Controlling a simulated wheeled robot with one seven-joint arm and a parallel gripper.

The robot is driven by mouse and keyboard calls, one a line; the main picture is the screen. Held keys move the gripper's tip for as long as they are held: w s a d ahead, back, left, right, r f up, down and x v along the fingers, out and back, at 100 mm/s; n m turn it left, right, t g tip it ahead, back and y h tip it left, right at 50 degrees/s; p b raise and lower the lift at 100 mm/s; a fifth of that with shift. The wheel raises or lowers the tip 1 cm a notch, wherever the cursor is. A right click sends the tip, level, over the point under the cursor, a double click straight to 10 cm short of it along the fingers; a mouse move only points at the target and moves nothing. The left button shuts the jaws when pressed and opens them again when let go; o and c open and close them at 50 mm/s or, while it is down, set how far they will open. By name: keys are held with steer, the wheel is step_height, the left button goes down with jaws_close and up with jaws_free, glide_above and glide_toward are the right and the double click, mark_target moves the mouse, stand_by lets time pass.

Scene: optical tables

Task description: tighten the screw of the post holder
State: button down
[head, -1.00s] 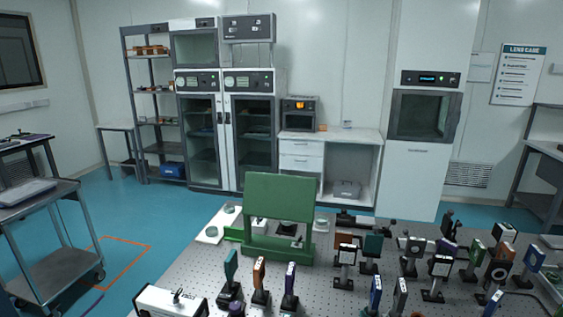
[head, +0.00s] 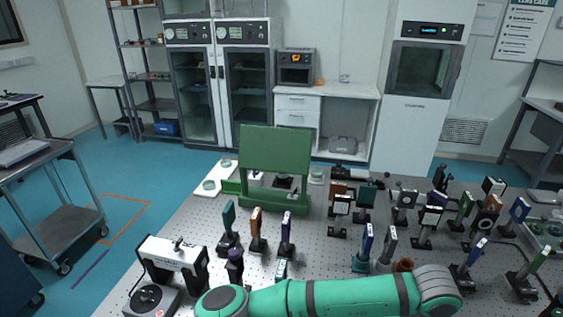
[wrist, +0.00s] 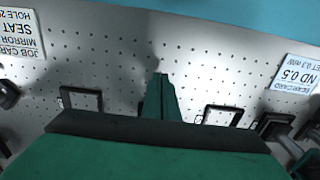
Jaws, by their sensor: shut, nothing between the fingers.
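Several post-mounted optics stand upright on the optical table (head: 190,230), among them a teal one (head: 228,222), an orange-brown one (head: 255,228) and a purple one (head: 286,232) left of centre. Their post holders are dark and small, and I cannot tell which has the screw in question; no screw can be made out. In the wrist view my gripper (wrist: 161,82) is green, shut and empty, over the perforated table top. Two dark square frames flank it, one at left (wrist: 82,100) and one at right (wrist: 222,115). My green arm crosses the bottom of the head view.
A job card (wrist: 22,35) and a card reading ND 0.5 (wrist: 292,74) lie on the table. A green stand (head: 275,150) stands toward the back. A white device (head: 172,258) is at front left. More mounts crowd the right side. A cart (head: 60,215) stands left of the table.

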steer(key=shift+s, duration=0.1)
steer(key=shift+s+a, duration=0.1)
steer(key=shift+s, duration=0.1)
step_height(320, 180, up, 6)
stand_by(0.5)
steer(key=shift+s, duration=0.1)
